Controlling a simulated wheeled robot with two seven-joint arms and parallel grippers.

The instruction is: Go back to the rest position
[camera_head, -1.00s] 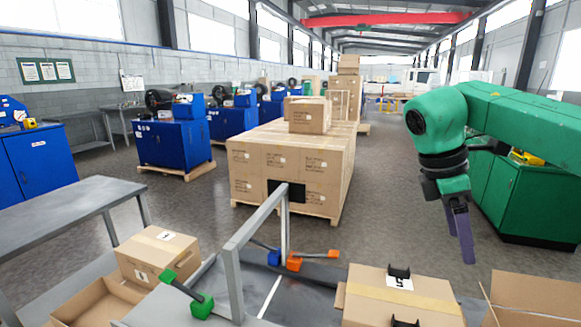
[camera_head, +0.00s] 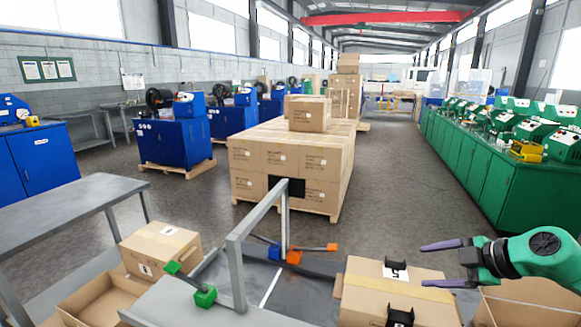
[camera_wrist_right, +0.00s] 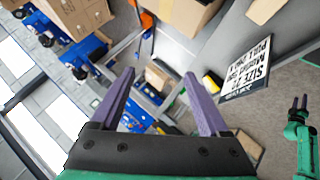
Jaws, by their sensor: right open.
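My right gripper (camera_head: 424,264) is at the lower right of the head view, with its two purple fingers apart and pointing left. Its fingers lie level, beside the closed carton (camera_head: 365,278) with black clips and a number label. The right wrist view also shows this gripper (camera_wrist_right: 159,75), with nothing between its fingers. My left arm does not show in the head view. A small green arm with a gripper (camera_wrist_right: 300,103) at the right edge of the right wrist view looks like my left one; its fingers are too small to judge.
An open carton (camera_head: 525,312) lies below my right arm. A grey metal frame (camera_head: 236,275) stands near green, blue and orange tools. Another closed carton (camera_head: 160,248) is at left, by a grey table (camera_head: 70,207). Green cabinets (camera_head: 480,170) line the right; the floor before them is clear.

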